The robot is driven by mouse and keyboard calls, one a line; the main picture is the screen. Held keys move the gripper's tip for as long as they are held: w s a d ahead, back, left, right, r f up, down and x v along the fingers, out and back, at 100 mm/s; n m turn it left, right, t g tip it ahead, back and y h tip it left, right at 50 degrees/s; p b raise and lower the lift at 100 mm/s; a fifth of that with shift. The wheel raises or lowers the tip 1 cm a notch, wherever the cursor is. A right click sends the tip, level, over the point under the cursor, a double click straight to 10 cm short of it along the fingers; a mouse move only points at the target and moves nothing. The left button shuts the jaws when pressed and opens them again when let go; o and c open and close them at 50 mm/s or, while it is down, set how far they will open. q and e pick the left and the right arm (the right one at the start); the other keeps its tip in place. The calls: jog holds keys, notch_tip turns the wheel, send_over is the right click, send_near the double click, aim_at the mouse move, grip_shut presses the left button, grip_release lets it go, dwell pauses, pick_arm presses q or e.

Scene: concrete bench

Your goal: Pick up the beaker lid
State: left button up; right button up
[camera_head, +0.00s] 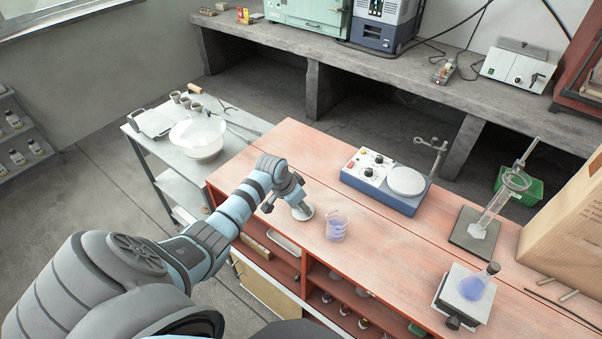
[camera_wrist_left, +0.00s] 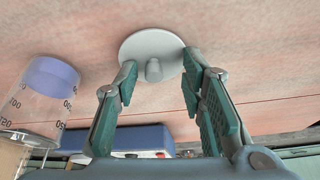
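The beaker lid (camera_wrist_left: 140,46) is a pale grey disc with a small knob, lying on the red wooden bench top. In the head view the lid (camera_head: 303,212) shows just beside my left gripper (camera_head: 284,201). In the left wrist view my left gripper (camera_wrist_left: 160,85) is open, with its two fingers apart and the lid's knob showing between the fingertips. I cannot tell whether the fingers touch the lid's rim. The glass beaker (camera_head: 337,226) with blue-violet liquid stands to the right of the lid; it also shows in the left wrist view (camera_wrist_left: 42,95). My right gripper is not in view.
A blue stirrer hotplate (camera_head: 380,184) stands behind the beaker. A flask (camera_head: 474,285) on a small stand, a clamp stand (camera_head: 478,228) and a cardboard box (camera_head: 565,235) are at the right. A metal trolley with a white bowl (camera_head: 198,138) stands left of the bench.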

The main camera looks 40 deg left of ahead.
pick_arm(q)
jog(key=shift+s+d, duration=0.15)
jog(key=c, duration=0.6)
jog(key=shift+r, duration=0.3)
notch_tip(320, 180, up, 22)
jog(key=shift+r, duration=0.2)
